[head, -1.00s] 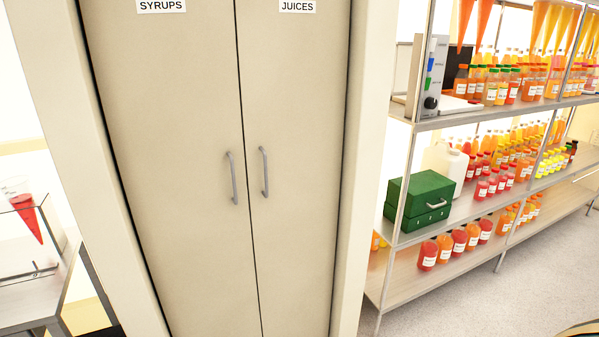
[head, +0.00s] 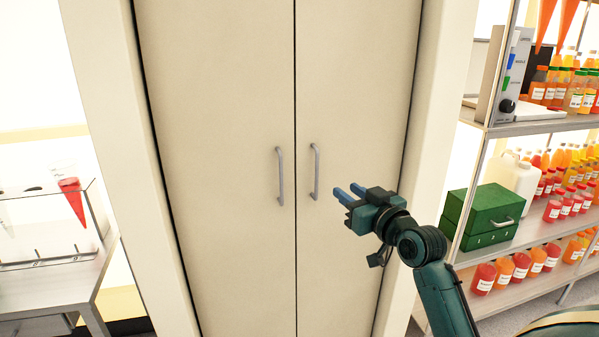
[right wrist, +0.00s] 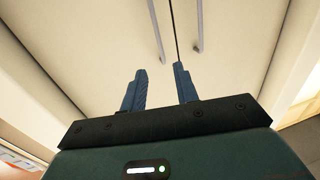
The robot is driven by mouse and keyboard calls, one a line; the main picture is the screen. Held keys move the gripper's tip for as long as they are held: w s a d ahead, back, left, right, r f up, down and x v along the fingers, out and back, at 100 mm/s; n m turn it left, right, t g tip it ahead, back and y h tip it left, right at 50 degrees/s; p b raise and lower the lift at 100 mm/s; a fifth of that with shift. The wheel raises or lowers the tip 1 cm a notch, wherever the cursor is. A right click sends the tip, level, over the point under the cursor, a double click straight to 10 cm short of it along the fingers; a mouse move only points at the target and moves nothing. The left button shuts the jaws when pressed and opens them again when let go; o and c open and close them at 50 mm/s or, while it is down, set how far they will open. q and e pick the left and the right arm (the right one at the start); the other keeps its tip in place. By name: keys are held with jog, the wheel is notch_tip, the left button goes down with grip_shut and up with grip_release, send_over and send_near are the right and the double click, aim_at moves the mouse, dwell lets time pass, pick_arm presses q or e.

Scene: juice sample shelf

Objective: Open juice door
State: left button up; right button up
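The juice door (head: 355,90) is the right-hand door of a beige cabinet and stands closed. Its vertical metal handle (head: 315,171) is near the middle seam. My right gripper (head: 348,192) is open and empty, just right of this handle and apart from it. My left gripper is not in view.
The left-hand door (head: 215,90) with its own handle (head: 280,176) is closed too. A metal shelf rack (head: 530,128) with several juice bottles and a green box (head: 482,216) stands at the right. A table (head: 50,285) with a clear rack is at the left.

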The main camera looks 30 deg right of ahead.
aim_at(318, 168)
jog(key=w, duration=0.4)
jog(key=w+p, duration=0.1)
jog(key=w, duration=0.7)
jog(key=shift+w+d+r+p, duration=0.1)
jog(key=shift+w+d+p, duration=0.2)
jog(key=shift+w, duration=0.1)
jog(key=shift+c, duration=0.5)
grip_shut()
